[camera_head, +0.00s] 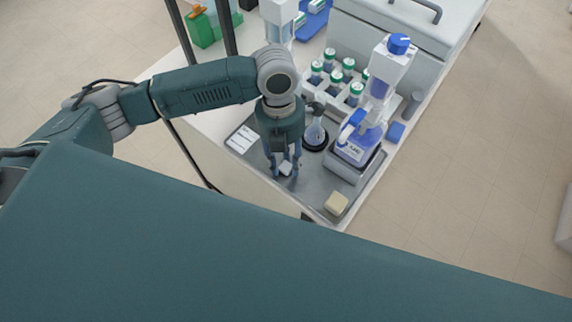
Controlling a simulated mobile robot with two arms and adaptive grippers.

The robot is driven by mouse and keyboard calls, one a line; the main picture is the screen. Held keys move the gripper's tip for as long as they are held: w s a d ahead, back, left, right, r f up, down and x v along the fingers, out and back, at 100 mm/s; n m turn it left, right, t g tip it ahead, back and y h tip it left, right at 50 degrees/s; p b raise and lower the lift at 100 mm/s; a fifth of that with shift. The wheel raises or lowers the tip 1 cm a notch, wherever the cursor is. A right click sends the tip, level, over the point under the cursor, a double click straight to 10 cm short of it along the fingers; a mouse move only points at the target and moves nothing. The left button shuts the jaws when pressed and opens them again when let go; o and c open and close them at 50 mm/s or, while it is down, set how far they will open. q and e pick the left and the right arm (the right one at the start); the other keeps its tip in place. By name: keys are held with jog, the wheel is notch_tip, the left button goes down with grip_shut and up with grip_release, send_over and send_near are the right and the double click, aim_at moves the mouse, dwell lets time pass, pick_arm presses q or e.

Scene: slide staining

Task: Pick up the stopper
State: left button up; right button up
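A small whitish piece (286,169), which may be the stopper, is on the grey tray between the fingers of my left gripper (284,173). The gripper points down over the tray, its fingers apart on either side of the piece. The gap looks wider than the piece, and I cannot make out contact. A clear glass flask (316,134) stands in a black ring just right of the gripper. My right gripper is not in view.
The grey tray (312,192) also bears a beige block (337,204), a white label card (242,139) and a blue-and-white device (357,143) at right. A rack of green-capped bottles (347,105) stands behind. The tray's front middle is clear.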

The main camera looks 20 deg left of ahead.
pick_arm(q)
jog(key=shift+o, duration=0.8)
